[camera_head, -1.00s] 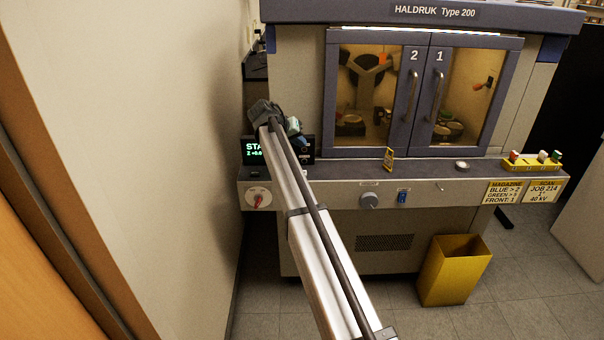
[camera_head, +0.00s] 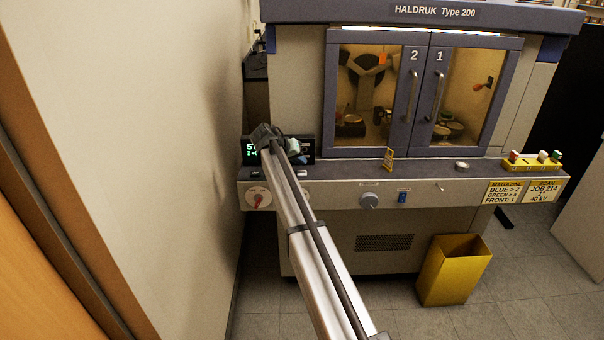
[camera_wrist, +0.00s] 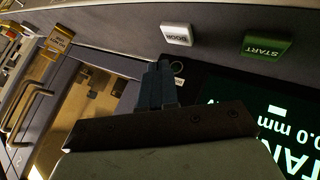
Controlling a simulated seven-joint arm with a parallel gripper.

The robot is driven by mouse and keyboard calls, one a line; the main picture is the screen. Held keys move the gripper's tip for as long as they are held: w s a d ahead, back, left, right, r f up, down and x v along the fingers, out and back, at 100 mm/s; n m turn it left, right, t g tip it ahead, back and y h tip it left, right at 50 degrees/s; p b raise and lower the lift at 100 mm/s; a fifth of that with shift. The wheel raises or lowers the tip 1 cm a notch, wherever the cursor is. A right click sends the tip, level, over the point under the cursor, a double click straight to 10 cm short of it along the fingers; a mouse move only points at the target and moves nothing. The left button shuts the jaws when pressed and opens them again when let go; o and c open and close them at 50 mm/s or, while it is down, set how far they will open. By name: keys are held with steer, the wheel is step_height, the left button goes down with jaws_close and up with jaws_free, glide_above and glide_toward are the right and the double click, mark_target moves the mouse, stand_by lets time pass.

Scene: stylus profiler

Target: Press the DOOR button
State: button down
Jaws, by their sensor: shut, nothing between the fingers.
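The DOOR button (camera_wrist: 177,34) is a white square key with its label upside down in the wrist view. It sits on the grey console ledge; a small white key on the ledge beside my arm in the head view (camera_head: 302,173) appears to be the same one. My gripper (camera_wrist: 160,66) is shut and empty. Its blue-grey fingertips show just below the DOOR button in the wrist view, with no contact visible. In the head view my arm hides the fingertips.
The green START button (camera_wrist: 266,45) lies right of DOOR in the wrist view. A dark display (camera_wrist: 265,110) stands close to my gripper. A yellow sign (camera_head: 389,159) stands on the ledge. Two cabinet doors (camera_head: 428,90) are shut.

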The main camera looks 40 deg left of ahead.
mark_target(300, 173)
steer(key=shift+f, duration=0.7)
steer(key=shift+f, duration=0.8)
stand_by(2.2)
steer(key=shift+r, duration=0.1)
stand_by(0.4)
steer(key=shift+r, duration=0.7)
steer(key=shift+r, duration=0.1)
steer(key=shift+r, duration=2.4)
